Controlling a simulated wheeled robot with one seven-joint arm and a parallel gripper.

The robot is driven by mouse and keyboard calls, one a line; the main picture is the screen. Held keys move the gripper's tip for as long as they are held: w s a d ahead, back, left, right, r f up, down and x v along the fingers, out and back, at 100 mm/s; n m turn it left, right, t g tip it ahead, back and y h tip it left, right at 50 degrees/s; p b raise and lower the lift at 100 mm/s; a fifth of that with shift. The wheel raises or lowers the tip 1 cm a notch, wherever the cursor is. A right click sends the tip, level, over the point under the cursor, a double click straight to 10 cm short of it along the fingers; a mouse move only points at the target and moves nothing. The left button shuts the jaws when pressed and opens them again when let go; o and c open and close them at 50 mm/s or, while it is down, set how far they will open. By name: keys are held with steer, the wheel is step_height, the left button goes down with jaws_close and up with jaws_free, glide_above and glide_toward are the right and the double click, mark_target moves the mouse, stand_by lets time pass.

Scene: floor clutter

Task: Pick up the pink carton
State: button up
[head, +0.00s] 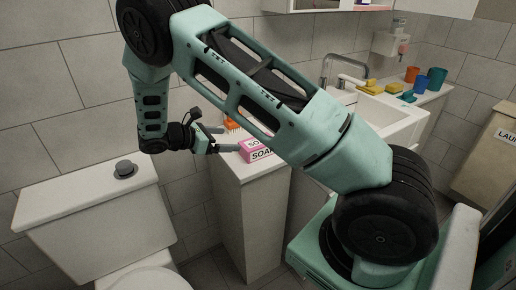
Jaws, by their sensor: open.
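The pink carton (260,154) lies on top of a narrow white cabinet (247,175), with white label panels reading "SOAP". Part of it is hidden behind my arm. My gripper (226,140) is open, just left of the carton, with its fingers pointing right toward it. One finger ends close to the carton's left end; I cannot tell whether it touches. Nothing is between the fingers that I can make out.
An orange brush-like item (231,126) stands behind the carton. A toilet (95,215) is at left. A white sink (385,115) with a tap is at right, with yellow sponges (369,87) and several coloured cups (436,79). A beige laundry box (490,150) is far right.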

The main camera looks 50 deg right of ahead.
mark_target(256, 142)
steer(key=x, duration=0.6)
steer(key=shift+s+d+f+p, duration=0.1)
steer(key=shift+s+d+p, duration=0.05)
steer(key=shift+d+p, duration=0.2)
steer(key=shift+f+p+x, duration=0.2)
steer(key=shift+p+x, duration=0.2)
steer(key=shift+x, duration=1.2)
steer(key=shift+f+p+x, duration=0.15)
steer(key=shift+p+x, duration=0.2)
steer(key=shift+x, duration=1.25)
steer(key=shift+s+a, duration=0.1)
steer(key=shift+a, duration=0.1)
steer(key=c, duration=1.1)
